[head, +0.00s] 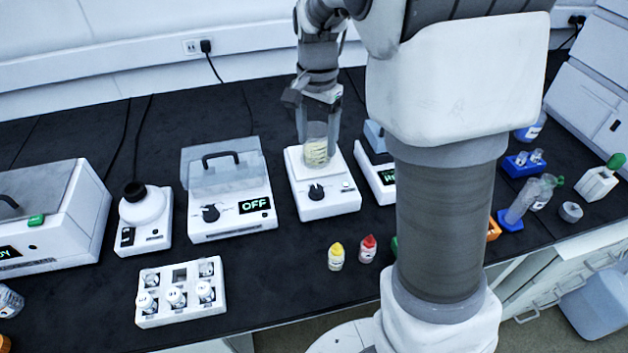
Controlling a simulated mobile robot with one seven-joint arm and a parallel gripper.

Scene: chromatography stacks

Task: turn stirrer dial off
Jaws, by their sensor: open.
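The stirrer (333,205) is a low white unit in the middle of the black bench. Its black dial (316,191) is on the sloped front, with a small knob or light to its right. The dial's exact setting is too small to read. A glass beaker (317,154) with pale yellowish contents stands on the stirrer's top plate. My gripper (318,134) points down over the beaker, with its open fingers on either side of the beaker's upper part. I cannot tell whether the fingers touch the glass. The gripper is behind and above the dial.
A lidded bath (230,222) with its own dial and an "OFF" display stands left of the stirrer. A display unit (376,178) is close on the right, partly hidden by my arm. Yellow (336,257) and red-capped (367,250) bottles stand in front. A vial rack (181,317) is front left.

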